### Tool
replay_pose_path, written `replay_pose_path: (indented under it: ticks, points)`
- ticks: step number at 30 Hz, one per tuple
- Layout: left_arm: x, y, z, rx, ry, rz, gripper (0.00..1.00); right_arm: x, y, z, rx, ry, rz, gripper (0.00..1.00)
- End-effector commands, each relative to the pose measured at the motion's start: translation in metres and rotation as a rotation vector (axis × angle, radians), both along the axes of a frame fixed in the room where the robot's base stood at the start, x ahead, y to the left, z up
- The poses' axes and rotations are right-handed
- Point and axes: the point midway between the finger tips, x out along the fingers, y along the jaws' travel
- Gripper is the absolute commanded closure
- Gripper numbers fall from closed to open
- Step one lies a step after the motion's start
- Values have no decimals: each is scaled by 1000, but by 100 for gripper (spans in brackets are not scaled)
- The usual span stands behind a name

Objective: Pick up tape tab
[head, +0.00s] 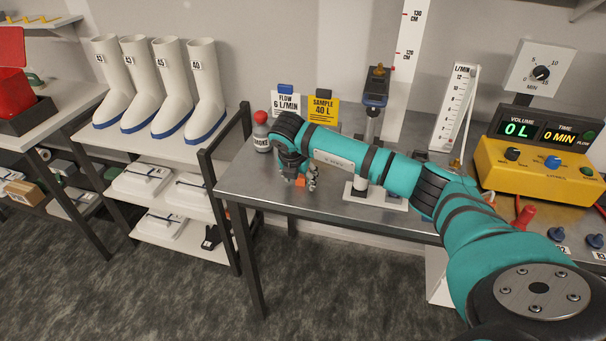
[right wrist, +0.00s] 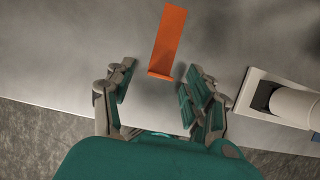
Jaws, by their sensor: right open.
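The orange tape tab (right wrist: 168,42) stands out on the grey metal bench in the right wrist view. It is a flat strip with a short folded end toward my gripper. In the head view a small orange part of the tab (head: 300,182) shows beside my right gripper (head: 297,180). My right gripper, also in the right wrist view (right wrist: 158,95), is open and empty. Its fingers lie on either side of the line of the tab, and the tab's near end is just ahead of the gap between them. My left gripper is not in view.
A smoke bottle (head: 261,135) with a red cap stands behind my right gripper. A stand with a white base (head: 376,195) is to its right. The flow card (head: 286,104) and yellow sample card (head: 323,110) stand behind. The bench's front edge (head: 330,223) is close.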

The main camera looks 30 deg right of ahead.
Motion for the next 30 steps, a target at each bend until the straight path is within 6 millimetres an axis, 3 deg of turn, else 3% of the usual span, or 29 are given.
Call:
replay_pose_path:
  ticks: [8, 17, 30]
  points:
    - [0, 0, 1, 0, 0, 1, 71, 1, -1, -5, 0, -1, 1, 46]
    - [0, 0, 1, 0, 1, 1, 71, 1, -1, -4, 0, 0, 1, 84]
    - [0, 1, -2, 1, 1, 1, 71, 2, -1, 1, 0, -2, 1, 85]
